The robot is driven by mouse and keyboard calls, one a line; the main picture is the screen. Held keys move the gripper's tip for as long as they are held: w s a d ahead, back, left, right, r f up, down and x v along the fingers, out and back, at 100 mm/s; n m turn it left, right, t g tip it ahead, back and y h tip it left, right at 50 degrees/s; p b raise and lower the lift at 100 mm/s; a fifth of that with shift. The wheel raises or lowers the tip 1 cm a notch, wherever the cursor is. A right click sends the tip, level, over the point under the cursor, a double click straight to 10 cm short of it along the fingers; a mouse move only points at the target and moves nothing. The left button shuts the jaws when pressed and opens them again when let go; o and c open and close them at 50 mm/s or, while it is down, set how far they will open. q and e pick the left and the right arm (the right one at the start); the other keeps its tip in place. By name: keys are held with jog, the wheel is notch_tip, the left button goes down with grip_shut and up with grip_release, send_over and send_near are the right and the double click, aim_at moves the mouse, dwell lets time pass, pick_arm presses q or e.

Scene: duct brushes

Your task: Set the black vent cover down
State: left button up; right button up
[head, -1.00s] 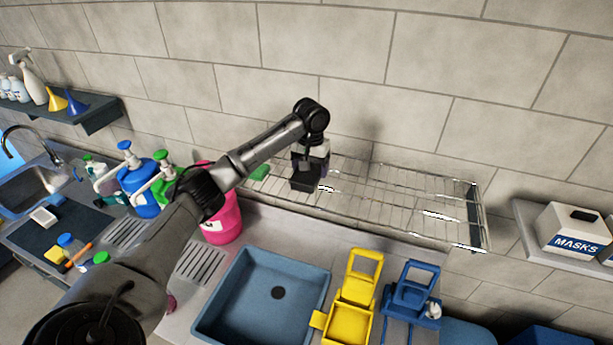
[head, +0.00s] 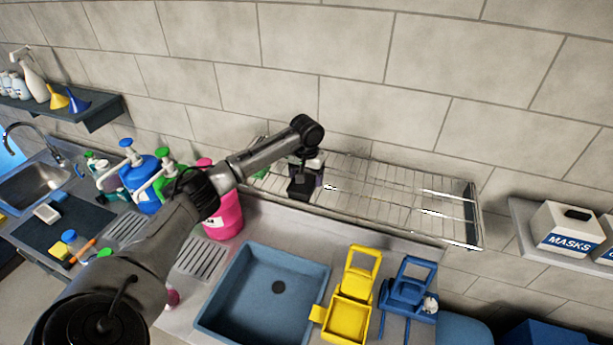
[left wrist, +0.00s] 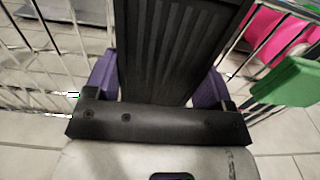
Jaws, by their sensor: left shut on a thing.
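The black vent cover (head: 299,187) is held by my left gripper (head: 309,172) at the left part of the wire rack (head: 385,195). In the left wrist view the cover (left wrist: 180,45) is a dark ribbed piece between the purple fingers of my left gripper (left wrist: 158,88). The fingers are shut on it. Rack wires show on both sides of the cover. I cannot tell whether its underside touches the wires. My right gripper is not in view.
A green item (left wrist: 290,82) is close to the right of the gripper in the wrist view. A pink container (head: 222,215) stands in front of the rack's left end. The rack's middle and right are bare. A blue basin (head: 262,295) is below.

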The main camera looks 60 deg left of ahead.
aim_at(307, 176)
pick_arm(q)
jog(key=shift+f, duration=0.15)
jog(key=o, duration=0.9)
notch_tip(307, 176, up, 10)
jog(key=shift+r+b, duration=0.2)
jog(key=shift+b, duration=0.85)
jog(key=shift+r, duration=1)
